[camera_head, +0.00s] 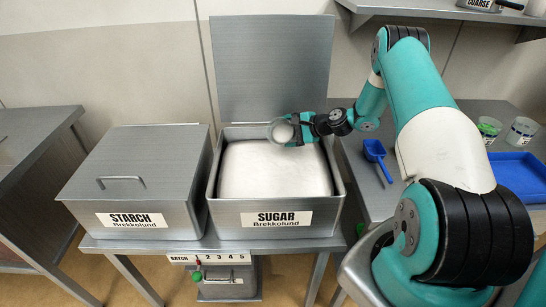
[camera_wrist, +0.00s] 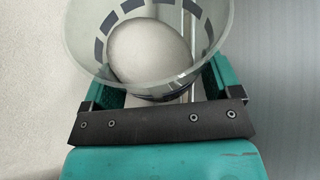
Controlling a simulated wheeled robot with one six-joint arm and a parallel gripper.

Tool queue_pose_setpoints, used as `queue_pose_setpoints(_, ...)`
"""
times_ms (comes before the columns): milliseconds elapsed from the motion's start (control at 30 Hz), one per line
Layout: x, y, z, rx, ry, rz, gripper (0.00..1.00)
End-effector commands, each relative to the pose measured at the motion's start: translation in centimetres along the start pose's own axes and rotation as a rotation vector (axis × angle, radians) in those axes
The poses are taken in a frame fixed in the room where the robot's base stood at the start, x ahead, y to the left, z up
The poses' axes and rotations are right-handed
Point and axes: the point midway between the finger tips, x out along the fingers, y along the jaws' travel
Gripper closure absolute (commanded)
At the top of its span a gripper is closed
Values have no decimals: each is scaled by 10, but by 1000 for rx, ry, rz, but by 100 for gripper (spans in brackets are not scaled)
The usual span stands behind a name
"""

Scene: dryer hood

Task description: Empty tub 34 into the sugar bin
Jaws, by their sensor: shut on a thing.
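The sugar bin (camera_head: 275,218) stands open, its lid (camera_head: 272,68) raised upright behind it, and white sugar (camera_head: 272,172) nearly fills it. My gripper (camera_head: 292,128) is above the back part of the bin, shut on a clear round tub (camera_head: 278,124). In the wrist view the tub (camera_wrist: 212,50) sits between my fingers with white material (camera_wrist: 150,48) inside. Its number does not show. I cannot tell its exact tilt.
The closed starch bin (camera_head: 135,190) is left of the sugar bin. A blue scoop (camera_head: 375,152), a blue tray (camera_head: 520,172) and two clear tubs (camera_head: 521,132) are on the right-hand table. A shelf (camera_head: 440,8) hangs at upper right.

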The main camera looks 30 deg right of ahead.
Motion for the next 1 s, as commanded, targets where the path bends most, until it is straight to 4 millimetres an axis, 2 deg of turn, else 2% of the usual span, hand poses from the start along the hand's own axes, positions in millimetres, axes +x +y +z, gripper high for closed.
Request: queue_pose_setpoints(1000,-12,-9,-2,-115,55,-53,44)
